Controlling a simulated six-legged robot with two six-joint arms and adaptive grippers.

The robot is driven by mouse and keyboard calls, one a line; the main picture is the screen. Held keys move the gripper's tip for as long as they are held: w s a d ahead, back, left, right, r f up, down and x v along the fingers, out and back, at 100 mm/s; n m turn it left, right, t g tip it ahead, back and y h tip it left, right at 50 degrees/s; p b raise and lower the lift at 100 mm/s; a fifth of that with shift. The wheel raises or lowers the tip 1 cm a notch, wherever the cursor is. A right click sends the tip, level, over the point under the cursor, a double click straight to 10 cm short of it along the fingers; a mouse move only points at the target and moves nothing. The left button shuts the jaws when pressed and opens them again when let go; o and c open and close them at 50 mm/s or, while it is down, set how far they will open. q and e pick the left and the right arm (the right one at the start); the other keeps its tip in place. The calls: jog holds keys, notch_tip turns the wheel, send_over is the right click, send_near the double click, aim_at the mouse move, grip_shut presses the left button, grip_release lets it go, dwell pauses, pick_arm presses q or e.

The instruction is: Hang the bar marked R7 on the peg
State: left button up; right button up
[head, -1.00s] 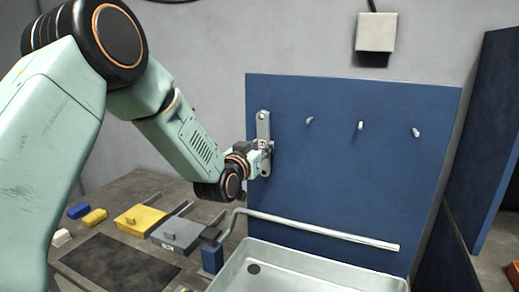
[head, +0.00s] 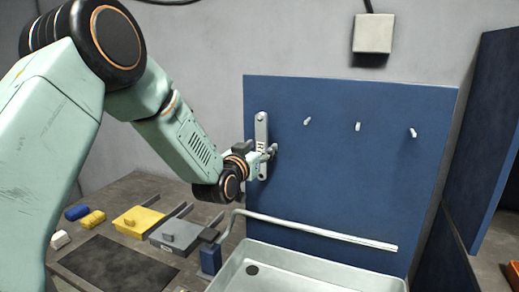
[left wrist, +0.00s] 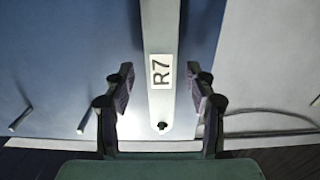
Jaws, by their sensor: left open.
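The bar marked R7 (head: 262,132) is a narrow grey metal strip, upright against the blue board (head: 340,185) near its left edge. Its R7 label (left wrist: 161,72) and a small hole at its end show in the left wrist view. My left gripper (head: 264,153) is at the lower half of the bar. In the left wrist view its open fingers (left wrist: 160,80) stand on either side of the bar, with gaps on both sides. What supports the bar's upper end cannot be made out. Bare pegs (head: 358,127) stick out of the board to the right. My right gripper is not in view.
A pale tray (head: 300,262) stands below the board, with a bent metal rod (head: 315,230) across its back. A yellow box (head: 138,220), a grey box (head: 177,234) and small blocks sit on the bench at left. A dark blue panel (head: 487,140) stands at right.

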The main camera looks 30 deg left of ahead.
pick_arm(q)
jog(key=shift+f, duration=0.15)
jog(key=shift+a, duration=0.1)
jog(key=shift+s, duration=0.3)
jog(key=s, duration=1.1)
jog(key=shift+s+d, duration=0.25)
jog(key=shift+d, duration=0.15)
